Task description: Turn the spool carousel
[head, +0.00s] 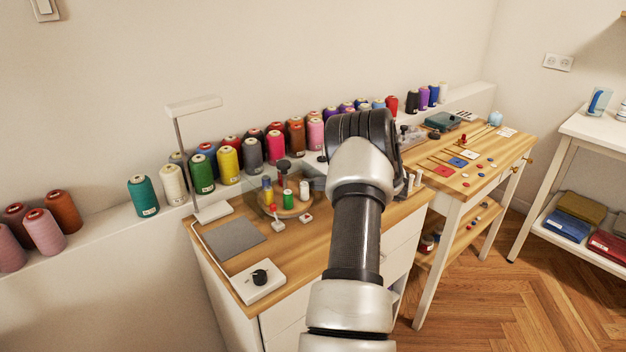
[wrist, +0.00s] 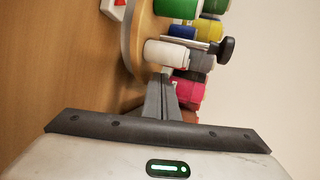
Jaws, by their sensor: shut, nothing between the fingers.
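The spool carousel is a round wooden disc (head: 297,207) on the near desk, with a black knob (head: 284,165) standing above it. It carries a green spool (head: 288,199), a white spool (head: 304,190) and a yellow one (head: 268,197). In the wrist view the disc's edge (wrist: 133,45) shows beside the white spool (wrist: 170,53), and the black knob (wrist: 226,48) lies beyond. My gripper (wrist: 163,80) is shut and empty, its tips close to the white spool and the disc's rim. I cannot tell whether they touch. In the head view my arm hides the gripper.
A lamp (head: 193,105), a grey pad (head: 234,239) and a white box with a black dial (head: 259,282) stand left of the carousel. Large thread cones line the wall ledge (head: 115,228) behind. A second table (head: 490,165) with small items stands to the right.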

